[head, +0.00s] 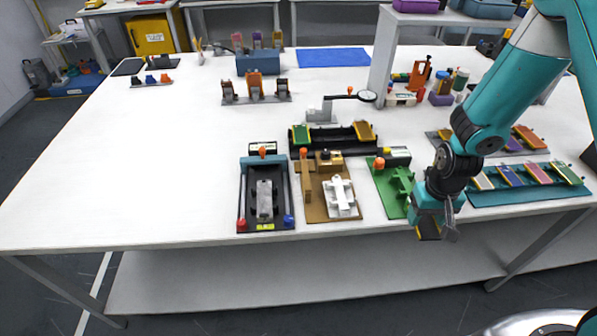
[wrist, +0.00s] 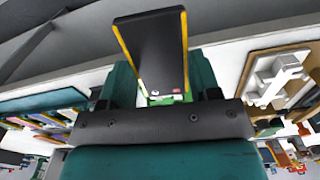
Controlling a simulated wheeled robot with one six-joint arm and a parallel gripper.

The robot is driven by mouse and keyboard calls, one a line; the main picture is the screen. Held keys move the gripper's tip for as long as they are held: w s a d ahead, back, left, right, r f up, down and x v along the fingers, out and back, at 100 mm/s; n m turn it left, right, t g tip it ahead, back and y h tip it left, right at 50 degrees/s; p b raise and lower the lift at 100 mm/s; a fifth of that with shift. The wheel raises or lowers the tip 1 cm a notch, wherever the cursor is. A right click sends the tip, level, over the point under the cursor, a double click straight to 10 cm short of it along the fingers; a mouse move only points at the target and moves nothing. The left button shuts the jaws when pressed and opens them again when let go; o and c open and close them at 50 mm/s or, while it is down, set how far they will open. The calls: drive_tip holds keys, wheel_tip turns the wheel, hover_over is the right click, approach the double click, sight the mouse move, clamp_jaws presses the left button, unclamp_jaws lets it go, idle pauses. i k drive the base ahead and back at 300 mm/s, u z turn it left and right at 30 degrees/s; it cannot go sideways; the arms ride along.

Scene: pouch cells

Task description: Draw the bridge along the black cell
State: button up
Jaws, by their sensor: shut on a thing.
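The black cell (wrist: 152,48) is a flat dark slab with yellow long edges. My gripper (head: 437,218) is shut on it and holds it past the front table edge, at the right of the head view. Only part of the cell shows there, below the jaws (head: 429,231). A blue bar that looks like the bridge (head: 263,160) spans the far end of two rails on a black station (head: 243,210) at the left front. A grey block (head: 265,200) stands between the rails. My gripper is well right of this station.
A brown board (head: 313,210) with a white fixture and a green board (head: 390,188) lie between the station and my gripper. A teal rack (head: 510,193) with several coloured cells is at right. A black rack (head: 335,147) stands behind. The left table area is clear.

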sight(244, 162)
drive_tip(key=z, duration=1.55)
drive_tip(key=k, duration=0.95)
drive_tip(key=u, duration=1.7)
drive_tip(key=i, duration=1)
